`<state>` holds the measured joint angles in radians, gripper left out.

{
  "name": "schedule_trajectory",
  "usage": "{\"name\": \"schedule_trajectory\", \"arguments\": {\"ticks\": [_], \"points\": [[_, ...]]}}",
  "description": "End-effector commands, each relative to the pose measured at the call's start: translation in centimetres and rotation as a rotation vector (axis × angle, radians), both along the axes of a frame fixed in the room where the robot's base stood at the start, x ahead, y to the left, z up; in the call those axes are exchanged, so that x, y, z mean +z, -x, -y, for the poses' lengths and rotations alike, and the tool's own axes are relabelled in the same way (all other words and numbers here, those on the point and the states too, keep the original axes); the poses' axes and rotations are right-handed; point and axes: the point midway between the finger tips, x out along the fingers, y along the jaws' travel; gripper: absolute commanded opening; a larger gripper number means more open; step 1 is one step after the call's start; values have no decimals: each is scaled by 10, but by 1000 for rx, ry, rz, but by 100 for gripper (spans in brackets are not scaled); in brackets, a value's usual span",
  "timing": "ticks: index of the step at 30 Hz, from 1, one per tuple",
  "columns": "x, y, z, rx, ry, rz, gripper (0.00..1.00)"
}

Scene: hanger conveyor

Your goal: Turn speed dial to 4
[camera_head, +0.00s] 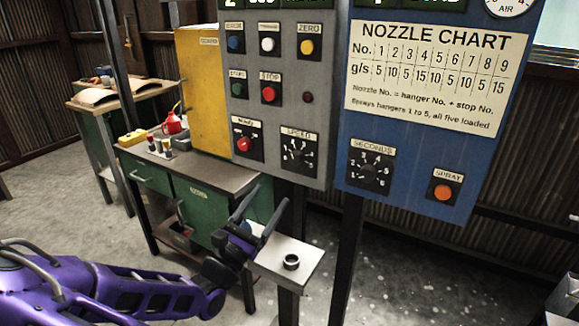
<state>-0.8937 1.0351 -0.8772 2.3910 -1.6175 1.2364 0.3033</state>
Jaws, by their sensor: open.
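The speed dial (299,152) is a black rotary knob on a dark plate marked SPEED, low on the right of the grey control panel (274,105). Numbers ring it, but its pointer setting is too small to read surely. My gripper (262,206) is open and empty. Its two fingers point up, below and left of the speed dial in the picture, apart from the panel. A similar black dial marked SECONDS (370,170) sits on the blue panel (420,185) to the right.
A small pale shelf (300,251) with a dark ring (291,262) sits just right of my gripper. A green cabinet (190,192) stands behind it. A red stop button (268,93), a red knob (243,144) and an orange SPRAY button (442,191) are nearby.

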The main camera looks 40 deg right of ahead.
Motion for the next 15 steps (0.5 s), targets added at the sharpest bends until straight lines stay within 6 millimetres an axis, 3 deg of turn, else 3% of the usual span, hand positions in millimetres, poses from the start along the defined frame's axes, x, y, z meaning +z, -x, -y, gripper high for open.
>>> {"name": "schedule_trajectory", "arguments": {"ticks": [9,15], "points": [[25,-22,61,-3,-2,3,73],[36,-32,85,0,-2,2,73]]}}
